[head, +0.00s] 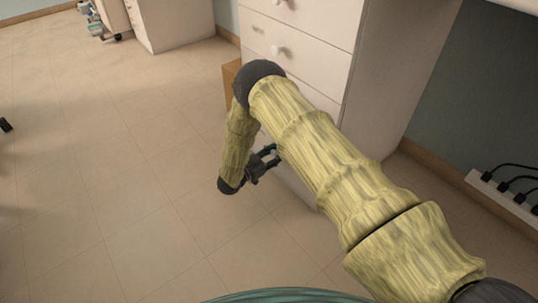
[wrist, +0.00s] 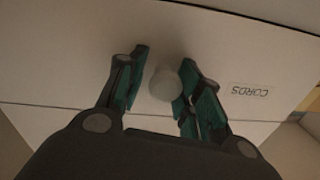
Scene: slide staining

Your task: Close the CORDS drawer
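The CORDS drawer (wrist: 60,60) fills much of the wrist view as a pale flat front. Its label, reading CORDS (wrist: 251,90), appears upside down to the right of a round pale knob (wrist: 165,84). My gripper (wrist: 160,82) has its green-padded fingers on either side of the knob. A gap shows on the left of the knob; the right finger is very close to it, and I cannot tell whether it touches. In the head view my gripper (head: 268,156) is low at the cabinet front, and my arm hides most of that drawer. How far the drawer stands out is unclear.
The white cabinet (head: 385,80) has upper drawers (head: 315,62) with knobs. A brown box-like object (head: 231,78) stands beside it. A power strip (head: 503,193) with black plugs lies at right. The tiled floor (head: 110,160) at left is mostly clear.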

